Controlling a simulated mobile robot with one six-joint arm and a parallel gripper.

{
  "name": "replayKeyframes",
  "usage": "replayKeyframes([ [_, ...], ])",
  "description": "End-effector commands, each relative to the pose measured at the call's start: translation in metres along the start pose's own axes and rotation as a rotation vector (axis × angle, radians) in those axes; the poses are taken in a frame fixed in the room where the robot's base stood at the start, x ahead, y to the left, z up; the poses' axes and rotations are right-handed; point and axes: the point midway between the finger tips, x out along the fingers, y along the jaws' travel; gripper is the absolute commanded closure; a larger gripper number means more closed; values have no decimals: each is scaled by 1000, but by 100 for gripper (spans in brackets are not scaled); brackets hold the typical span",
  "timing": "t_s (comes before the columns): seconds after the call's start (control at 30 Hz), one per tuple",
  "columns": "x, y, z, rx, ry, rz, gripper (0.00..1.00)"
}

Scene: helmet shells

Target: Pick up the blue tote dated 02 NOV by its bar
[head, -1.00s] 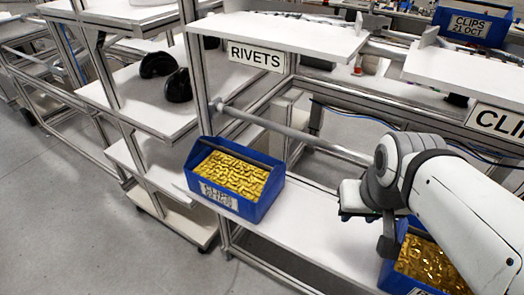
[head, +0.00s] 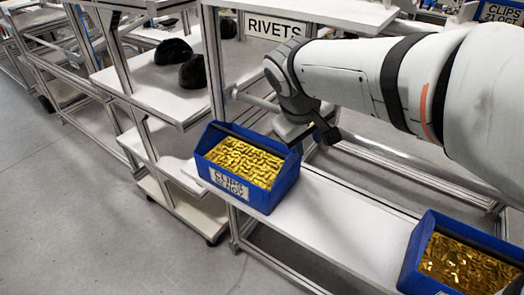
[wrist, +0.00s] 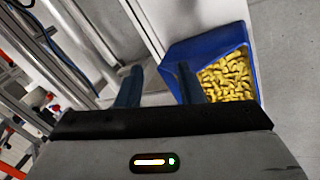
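The blue tote (head: 277,196) stands on the white lower shelf, full of gold-yellow clips. Its front label reads CLIPS, with a date that looks like 02 NOV. A dark bar (head: 250,139) runs along its back upper edge. My gripper (head: 318,138) is just right of the tote's back right corner, apart from it as far as I can tell. In the wrist view the fingers of my gripper (wrist: 160,78) are spread, with nothing held between them. The tote (wrist: 190,46) shows there at upper right, partly behind the right finger. The bar is not clear in that view.
A second blue tote (head: 418,249) of gold pieces stands on the same shelf at right. Bare shelf (head: 335,225) lies between the totes. An upper shelf with a RIVETS sign (head: 275,27) overhangs behind. Black helmet shells (head: 193,72) sit on the left rack.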

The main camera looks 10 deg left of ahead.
Motion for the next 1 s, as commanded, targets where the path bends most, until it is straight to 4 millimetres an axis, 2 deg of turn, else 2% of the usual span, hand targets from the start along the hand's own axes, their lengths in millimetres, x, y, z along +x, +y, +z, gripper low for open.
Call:
replayKeyframes([
  [0.03, 7, -21, -29, -90, 10, 26, 66],
  [0.1, 7, -42, -61, -192, 23, 69, 66],
  [0.2, 4, -70, -96, -304, 44, 120, 66],
  [0.3, 1, -91, -119, -375, 60, 157, 66],
  [0.47, 3, -105, -134, -420, 70, 183, 66],
  [0.77, 35, -100, -139, -422, 69, 182, 66],
  [1.0, 68, -96, -144, -421, 71, 181, 66],
])
